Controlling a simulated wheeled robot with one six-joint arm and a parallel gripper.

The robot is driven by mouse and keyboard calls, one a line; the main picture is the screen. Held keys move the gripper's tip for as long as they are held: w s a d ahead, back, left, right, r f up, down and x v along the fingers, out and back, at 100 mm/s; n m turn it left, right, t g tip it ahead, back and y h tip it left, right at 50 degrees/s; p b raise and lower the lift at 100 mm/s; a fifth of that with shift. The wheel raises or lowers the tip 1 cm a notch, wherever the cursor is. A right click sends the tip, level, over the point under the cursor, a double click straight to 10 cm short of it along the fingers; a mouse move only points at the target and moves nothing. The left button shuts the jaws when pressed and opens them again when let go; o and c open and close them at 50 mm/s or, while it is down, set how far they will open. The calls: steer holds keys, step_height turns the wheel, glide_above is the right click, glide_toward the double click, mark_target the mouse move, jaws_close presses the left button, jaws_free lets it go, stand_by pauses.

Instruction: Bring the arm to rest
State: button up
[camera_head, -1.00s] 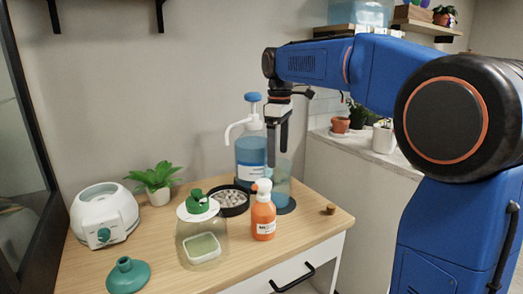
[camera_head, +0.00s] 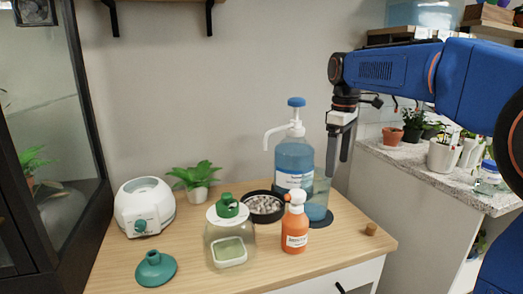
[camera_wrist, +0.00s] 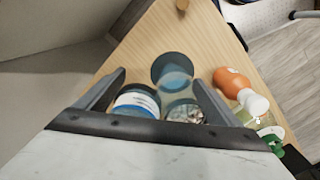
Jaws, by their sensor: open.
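My gripper (camera_head: 335,172) hangs fingers down, open and empty, just right of the pump bottle (camera_head: 293,160) in the head view. It appears above and slightly right of a translucent blue cup (camera_head: 318,206) on a dark blue round mat (camera_head: 322,222). In the wrist view my gripper (camera_wrist: 160,78) shows two spread fingers with nothing held between them. The blue cup (camera_wrist: 172,72) lies beyond the fingertips there, apart from them. My arm reaches in from the right, with its wrist bent downward.
An orange spray bottle (camera_head: 295,225), a green-topped jar (camera_head: 228,240), a dark bowl of pebbles (camera_head: 263,205), a white appliance (camera_head: 144,207), a teal funnel (camera_head: 156,269) and a cork (camera_head: 371,229) stand on the wooden cabinet. A glass cabinet (camera_head: 50,130) is at left, a shelf above.

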steer(key=s+d+f+m+t, duration=0.1)
steer(key=s+d+f+m, duration=0.1)
steer(key=s+f, duration=0.4)
steer(key=s+d+f+m+t, duration=0.2)
steer(key=s+f+m, duration=0.3)
steer(key=s, duration=1)
steer(key=s+d+f+m+t, duration=0.1)
steer(key=s+f+m, duration=0.3)
steer(key=s+f, duration=0.4)
steer(key=s+d, duration=0.1)
steer(key=s, duration=0.2)
steer(key=shift+s+d+t, duration=0.15)
steer(key=shift+d+t, duration=0.15)
